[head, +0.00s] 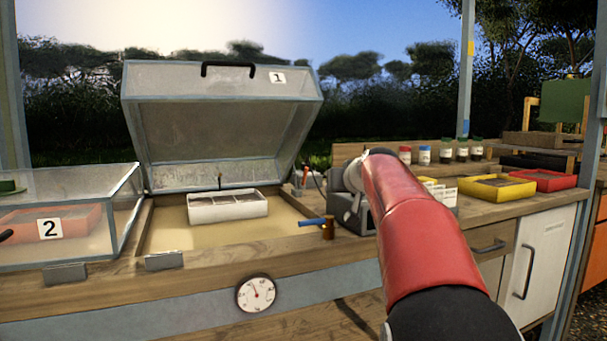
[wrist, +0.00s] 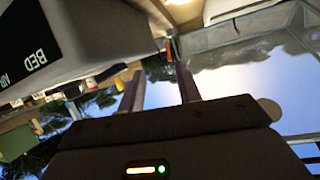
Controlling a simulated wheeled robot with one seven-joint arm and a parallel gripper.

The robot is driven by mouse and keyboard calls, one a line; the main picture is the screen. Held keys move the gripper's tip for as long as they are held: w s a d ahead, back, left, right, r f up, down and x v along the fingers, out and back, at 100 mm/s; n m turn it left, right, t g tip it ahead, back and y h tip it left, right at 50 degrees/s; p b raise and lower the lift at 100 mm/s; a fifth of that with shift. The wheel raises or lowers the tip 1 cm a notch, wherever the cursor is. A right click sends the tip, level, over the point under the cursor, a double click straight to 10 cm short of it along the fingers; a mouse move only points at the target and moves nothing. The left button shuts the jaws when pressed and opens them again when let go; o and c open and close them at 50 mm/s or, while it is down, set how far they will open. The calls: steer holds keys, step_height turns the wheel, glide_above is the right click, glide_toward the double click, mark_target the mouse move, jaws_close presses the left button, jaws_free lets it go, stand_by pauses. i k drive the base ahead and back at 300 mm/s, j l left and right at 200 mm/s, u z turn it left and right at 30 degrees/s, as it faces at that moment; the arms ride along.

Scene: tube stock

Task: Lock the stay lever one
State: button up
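Lid one (head: 225,115), a clear cover marked 1 with a black handle, stands raised over a sand bed. I cannot make out its stay lever for certain. A blue-handled lever on a brass body (head: 328,229) sits on the bed's front right edge, its handle pointing left. My gripper is mostly hidden behind my red arm in the head view, near the grey box. In the wrist view my gripper (wrist: 158,80) shows two fingers apart, with nothing visible held between them. A clear-panelled frame, apparently lid one, shows at upper right there.
A grey box (wrist: 85,40) lettered BED AIR is close beside my gripper in the wrist view. A white planter (head: 227,212) stands in the open bed. Closed lid two (head: 95,190) is at left. Jars, yellow trays and a red tray (head: 545,180) crowd the right counter.

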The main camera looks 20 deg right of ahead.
mark_target(302, 187)
steer(key=i+l, duration=0.15)
steer(key=i, duration=0.7)
